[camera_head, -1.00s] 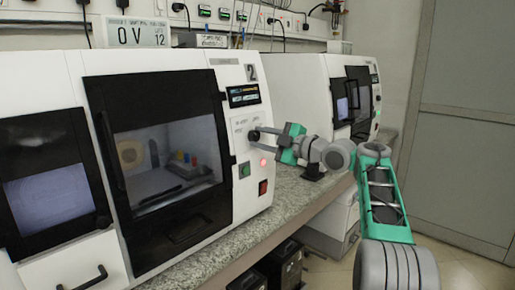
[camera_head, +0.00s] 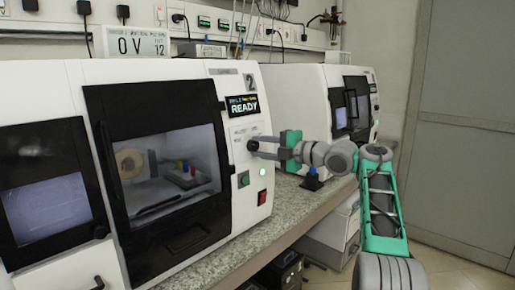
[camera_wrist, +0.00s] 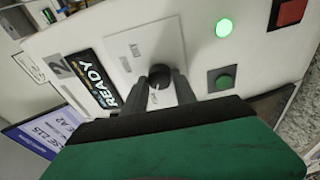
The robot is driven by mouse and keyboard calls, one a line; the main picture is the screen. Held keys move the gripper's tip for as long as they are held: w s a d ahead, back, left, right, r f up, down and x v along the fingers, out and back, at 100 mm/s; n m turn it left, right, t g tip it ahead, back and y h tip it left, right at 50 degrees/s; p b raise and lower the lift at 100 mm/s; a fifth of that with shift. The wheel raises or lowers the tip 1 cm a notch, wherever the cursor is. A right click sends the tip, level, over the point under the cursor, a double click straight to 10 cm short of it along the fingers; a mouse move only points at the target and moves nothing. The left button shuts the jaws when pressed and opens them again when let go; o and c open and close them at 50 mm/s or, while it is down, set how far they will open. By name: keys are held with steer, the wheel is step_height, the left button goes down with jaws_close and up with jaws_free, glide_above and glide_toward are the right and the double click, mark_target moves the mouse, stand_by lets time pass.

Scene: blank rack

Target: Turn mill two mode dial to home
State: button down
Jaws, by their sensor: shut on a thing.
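Mill two (camera_head: 240,105) is the white machine marked 2, with a dark-framed window. Its black mode dial (camera_wrist: 159,74) sits on a pale label plate (camera_wrist: 147,52) on the front panel. My gripper (camera_head: 256,146) reaches the panel from the right and is shut on the dial, one finger on each side. In the wrist view the fingers (camera_wrist: 160,92) hide part of the dial and its lower label. The dial's exact pointing is hard to read. The display (camera_head: 242,106) reads READY, and a round lamp (camera_wrist: 224,28) glows green.
A green button (camera_wrist: 223,82) and a red switch (camera_wrist: 291,12) sit close to the dial on the panel. Another white machine (camera_head: 300,95) stands behind my arm. The granite counter edge (camera_head: 235,250) runs below.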

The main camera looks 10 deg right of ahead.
steer(key=shift+f, duration=0.3)
steer(key=c, duration=1.3)
jaws_free()
steer(key=shift+c, duration=0.2)
steer(key=o, duration=0.3)
steer(key=shift+r, duration=0.2)
steer(key=shift+o, duration=0.2)
steer(key=shift+s, duration=0.1)
steer(key=v, duration=0.7)
steer(key=shift+s+d+b, duration=0.25)
steer(key=shift+d+b, duration=0.05)
